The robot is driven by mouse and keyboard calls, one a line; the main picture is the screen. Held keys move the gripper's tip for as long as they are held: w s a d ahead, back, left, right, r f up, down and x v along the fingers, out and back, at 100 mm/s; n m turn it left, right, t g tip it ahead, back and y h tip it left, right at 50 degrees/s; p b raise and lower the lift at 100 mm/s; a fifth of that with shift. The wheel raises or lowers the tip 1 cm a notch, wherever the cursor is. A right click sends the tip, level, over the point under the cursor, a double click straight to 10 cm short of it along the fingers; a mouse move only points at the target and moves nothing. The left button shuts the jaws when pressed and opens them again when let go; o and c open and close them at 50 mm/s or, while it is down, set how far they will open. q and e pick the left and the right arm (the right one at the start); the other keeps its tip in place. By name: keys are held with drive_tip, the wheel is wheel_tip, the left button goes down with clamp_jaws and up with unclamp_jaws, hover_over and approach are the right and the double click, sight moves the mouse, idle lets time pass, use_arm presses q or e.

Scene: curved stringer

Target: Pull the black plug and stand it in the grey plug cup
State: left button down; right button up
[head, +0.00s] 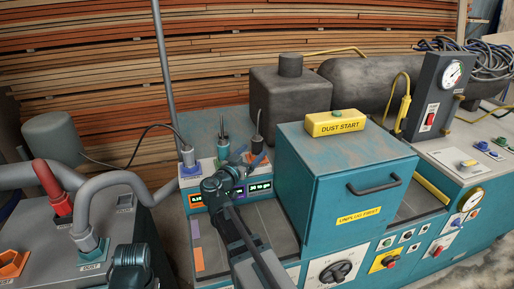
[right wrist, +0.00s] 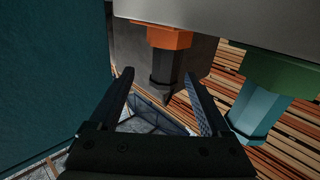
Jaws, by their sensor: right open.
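The black plug (head: 257,144) stands upright in an orange socket at the right end of a small socket panel. In the right wrist view the black plug (right wrist: 164,68) and its orange collar (right wrist: 169,38) appear upside down, ahead of my fingers. My right gripper (head: 248,160) reaches toward the black plug and is open. In the wrist view the gripper (right wrist: 160,88) has empty space between its fingers, and I see no contact with the plug. My left gripper does not show.
A teal plug (head: 223,144) stands close beside the black one; it also shows in the wrist view (right wrist: 258,108). A grey corded plug (head: 188,157) is further left. The teal box (head: 345,190) stands close on the right.

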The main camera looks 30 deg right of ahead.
sight(254, 147)
drive_tip(key=shift+w+x, duration=0.15)
drive_tip(key=shift+x, duration=1.15)
drive_tip(key=shift+w+x, duration=0.15)
drive_tip(key=shift+x, duration=1.2)
drive_tip(key=shift+a+r, duration=0.15)
drive_tip(key=shift+a, duration=0.1)
clamp_jaws()
